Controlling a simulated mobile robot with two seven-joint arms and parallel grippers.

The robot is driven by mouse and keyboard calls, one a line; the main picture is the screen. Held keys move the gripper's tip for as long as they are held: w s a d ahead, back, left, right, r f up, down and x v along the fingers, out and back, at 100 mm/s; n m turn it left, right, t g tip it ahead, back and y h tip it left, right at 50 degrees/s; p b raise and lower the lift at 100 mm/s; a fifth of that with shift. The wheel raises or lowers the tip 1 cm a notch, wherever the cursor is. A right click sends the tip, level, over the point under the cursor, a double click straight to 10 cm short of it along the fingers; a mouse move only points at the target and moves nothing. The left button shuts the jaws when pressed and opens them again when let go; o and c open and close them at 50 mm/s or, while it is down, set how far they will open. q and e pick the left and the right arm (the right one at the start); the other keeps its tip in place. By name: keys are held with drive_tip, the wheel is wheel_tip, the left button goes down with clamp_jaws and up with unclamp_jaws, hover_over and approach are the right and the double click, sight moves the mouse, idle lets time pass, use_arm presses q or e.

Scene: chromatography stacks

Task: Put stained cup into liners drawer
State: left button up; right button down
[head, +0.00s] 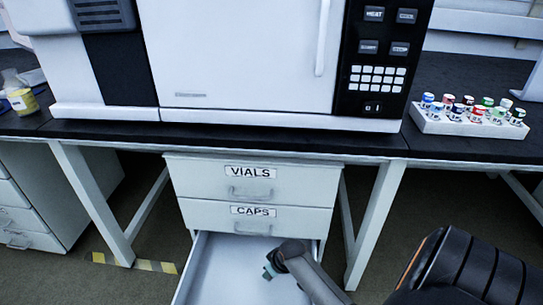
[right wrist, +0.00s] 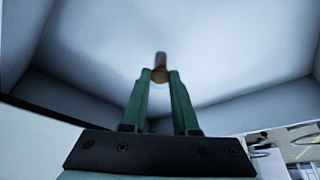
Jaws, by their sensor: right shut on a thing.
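My right gripper (head: 270,270) reaches down into the open bottom drawer (head: 216,270), below the drawer marked CAPS. In the right wrist view its green fingers are shut on a small brown thing (right wrist: 160,75), which I take to be the stained cup. It is held at the fingertips, over the drawer's pale floor; I cannot tell whether it touches the floor. In the head view the cup cannot be made out. The open drawer looks empty otherwise, and its front label is out of view. My left gripper is not in view.
Shut drawers marked VIALS (head: 249,182) and CAPS (head: 257,218) sit above the open one. The drawer's side walls are close around the gripper. A white instrument (head: 240,60) and a rack of coloured vials (head: 470,124) stand on the dark bench (head: 300,142).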

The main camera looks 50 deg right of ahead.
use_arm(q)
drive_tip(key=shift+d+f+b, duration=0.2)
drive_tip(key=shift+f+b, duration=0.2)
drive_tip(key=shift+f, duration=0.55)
use_arm(e)
drive_tip(key=shift+s+f, duration=0.1)
drive_tip(key=shift+f, duration=1.25)
drive_tip(key=shift+f, duration=0.15)
drive_tip(key=c, duration=0.7)
unclamp_jaws()
